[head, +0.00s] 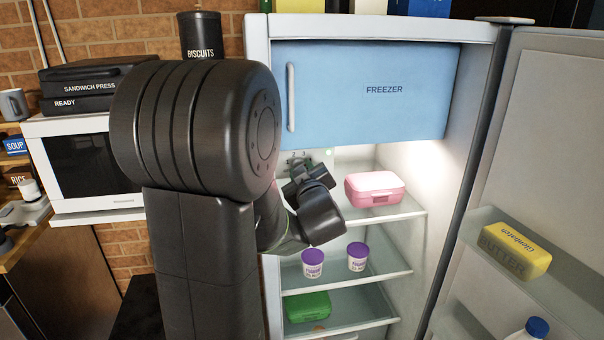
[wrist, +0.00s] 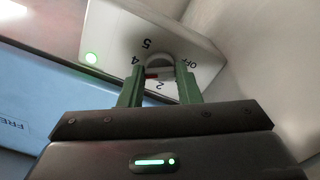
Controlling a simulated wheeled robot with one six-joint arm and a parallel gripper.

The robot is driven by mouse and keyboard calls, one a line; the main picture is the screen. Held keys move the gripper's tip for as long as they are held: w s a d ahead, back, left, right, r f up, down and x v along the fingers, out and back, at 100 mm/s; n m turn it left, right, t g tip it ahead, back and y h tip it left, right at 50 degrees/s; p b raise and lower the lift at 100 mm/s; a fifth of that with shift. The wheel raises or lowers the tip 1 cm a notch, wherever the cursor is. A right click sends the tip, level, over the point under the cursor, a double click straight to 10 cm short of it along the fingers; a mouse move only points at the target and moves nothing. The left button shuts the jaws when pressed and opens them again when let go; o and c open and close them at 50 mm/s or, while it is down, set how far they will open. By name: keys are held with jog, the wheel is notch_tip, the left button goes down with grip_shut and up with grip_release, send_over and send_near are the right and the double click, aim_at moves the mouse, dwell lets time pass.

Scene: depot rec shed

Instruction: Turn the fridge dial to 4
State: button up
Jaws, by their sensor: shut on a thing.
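My gripper (wrist: 160,82) is shut on the dial, one green finger on each side. In the head view, my gripper (head: 307,176) is at the panel (head: 290,157) below the freezer door, hiding the dial.
The fridge stands open. The blue freezer door (head: 385,90) is above my gripper. A pink box (head: 374,188) is on the shelf to the right; two purple-lidded tubs (head: 313,263) stand below. The open fridge door (head: 550,150) holds yellow butter (head: 515,250).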

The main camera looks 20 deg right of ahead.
jog(key=shift+m, duration=1.6)
jog(key=o, duration=1)
jog(key=v, duration=1.4)
jog(key=shift+f, duration=0.1)
jog(key=shift+w+d, duration=0.1)
jog(key=shift+w, duration=0.05)
jog(key=x, duration=1.3)
jog(key=shift+w, duration=0.35)
